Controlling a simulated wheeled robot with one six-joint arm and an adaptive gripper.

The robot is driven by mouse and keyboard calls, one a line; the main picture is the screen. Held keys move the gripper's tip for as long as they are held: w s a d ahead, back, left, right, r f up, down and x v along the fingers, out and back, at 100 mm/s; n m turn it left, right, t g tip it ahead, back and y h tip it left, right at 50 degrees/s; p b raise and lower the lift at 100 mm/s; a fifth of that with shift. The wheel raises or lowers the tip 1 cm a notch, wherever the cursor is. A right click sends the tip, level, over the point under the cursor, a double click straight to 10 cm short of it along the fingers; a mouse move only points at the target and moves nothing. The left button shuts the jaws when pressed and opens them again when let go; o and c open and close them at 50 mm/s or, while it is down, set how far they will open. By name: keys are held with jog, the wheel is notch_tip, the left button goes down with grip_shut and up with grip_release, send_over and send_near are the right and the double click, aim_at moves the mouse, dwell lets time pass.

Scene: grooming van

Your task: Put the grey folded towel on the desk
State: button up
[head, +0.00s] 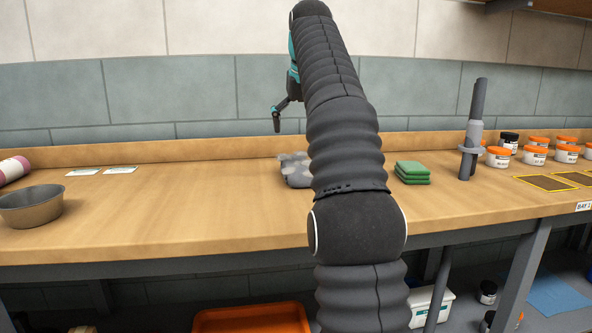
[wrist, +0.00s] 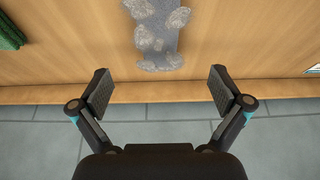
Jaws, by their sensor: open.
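A grey, lumpy, mottled thing (head: 294,168) lies on the wooden desk (head: 180,205), partly hidden behind my arm in the head view. In the wrist view it shows as a flat grey strip with pale lumps (wrist: 158,35). I cannot tell if it is the grey folded towel; no other grey towel shows. My gripper (wrist: 160,88) is open and empty, with its fingers wide apart. It hangs above the desk's back edge near the wall, apart from the grey thing. In the head view one finger (head: 277,118) shows left of my arm.
A green folded stack (head: 412,173) lies right of my arm, beside a grey upright post (head: 472,135). Several orange-lidded jars (head: 535,153) stand at the right. A metal bowl (head: 32,206) and a pink-and-white roll (head: 12,169) are at the left. The desk's left middle is clear.

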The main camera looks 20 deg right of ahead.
aim_at(299, 164)
jog(key=b+x, duration=0.1)
jog(key=x, duration=0.6)
jog(key=shift+f, duration=0.2)
jog(key=shift+b+x, duration=1.1)
jog(key=shift+x, duration=1.6)
jog(key=shift+s, duration=0.15)
jog(key=c, duration=1.3)
